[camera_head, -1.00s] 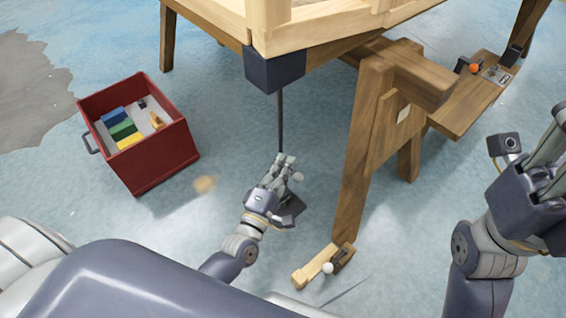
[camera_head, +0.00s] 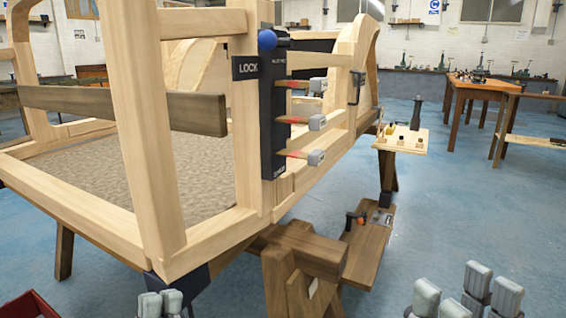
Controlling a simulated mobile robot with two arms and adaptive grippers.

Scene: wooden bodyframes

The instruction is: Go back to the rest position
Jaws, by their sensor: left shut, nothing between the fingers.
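My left gripper (camera_head: 161,303) shows only its grey fingertips at the bottom edge, left of centre, below the corner of the wooden bodyframe. The tips are close together, shut with nothing seen between them. My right gripper (camera_head: 466,294) shows its grey finger pads at the bottom right, over the blue floor. Its fingers stand apart, and I see nothing held between them. The rest of both grippers and arms is below the view.
The wooden bodyframe (camera_head: 150,150) with a black lock panel (camera_head: 273,120) fills the left and centre, on a trestle (camera_head: 290,270). A red box (camera_head: 28,305) corner shows bottom left. A small tool table (camera_head: 402,140) stands behind.

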